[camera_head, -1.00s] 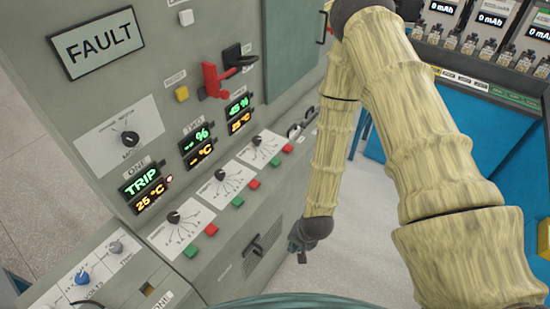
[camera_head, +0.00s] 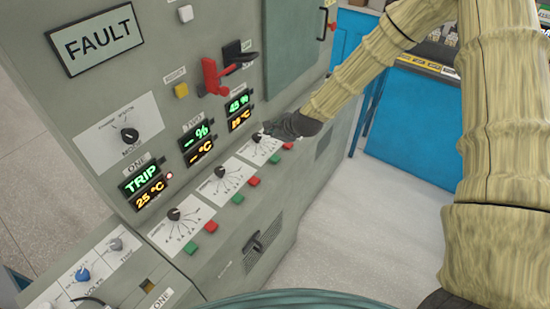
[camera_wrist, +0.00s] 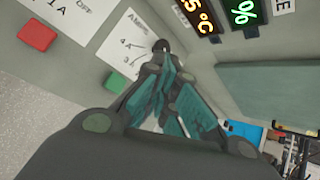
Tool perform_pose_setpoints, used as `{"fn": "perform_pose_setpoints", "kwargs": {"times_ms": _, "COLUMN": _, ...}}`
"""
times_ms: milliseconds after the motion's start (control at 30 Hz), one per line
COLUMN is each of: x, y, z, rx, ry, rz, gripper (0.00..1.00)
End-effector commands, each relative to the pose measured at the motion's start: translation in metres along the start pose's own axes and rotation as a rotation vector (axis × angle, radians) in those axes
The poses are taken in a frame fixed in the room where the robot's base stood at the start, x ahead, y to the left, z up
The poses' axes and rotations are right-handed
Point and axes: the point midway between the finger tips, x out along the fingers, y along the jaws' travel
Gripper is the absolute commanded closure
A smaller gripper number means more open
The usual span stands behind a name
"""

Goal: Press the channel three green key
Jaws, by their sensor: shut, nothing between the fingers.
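The channel three green key (camera_head: 275,159) is on the sloping grey ledge, below the third dial panel. It also shows in the wrist view (camera_wrist: 115,82), just left of the fingers. My gripper (camera_head: 268,131) is shut and empty, near the third dial, up and a little left of the green key in the head view. It does not appear to touch the key. In the wrist view the closed fingertips (camera_wrist: 160,46) lie over the dial panel and hide part of it.
The channel three red key (camera_head: 288,146) is close beside the green one. Channel two's red key (camera_head: 253,182) and green key (camera_head: 238,199) are nearer. A red lever (camera_head: 213,78) sticks out above. Blue benches (camera_head: 415,120) stand right, across open floor.

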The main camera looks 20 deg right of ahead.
Motion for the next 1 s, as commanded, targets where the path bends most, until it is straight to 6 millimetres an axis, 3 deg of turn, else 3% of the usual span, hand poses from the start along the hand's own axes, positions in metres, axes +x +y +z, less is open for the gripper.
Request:
{"fn": "perform_pose_setpoints", "kwargs": {"times_ms": 467, "x": 0.003, "y": 0.003, "z": -0.003, "rx": -0.001, "ry": 0.001, "rz": 0.0, "gripper": 1.0}}
{"fn": "perform_pose_setpoints", "kwargs": {"times_ms": 1000, "x": 0.04, "y": 0.03, "z": -0.029, "rx": -0.003, "ry": 0.001, "rz": 0.002, "gripper": 1.0}}
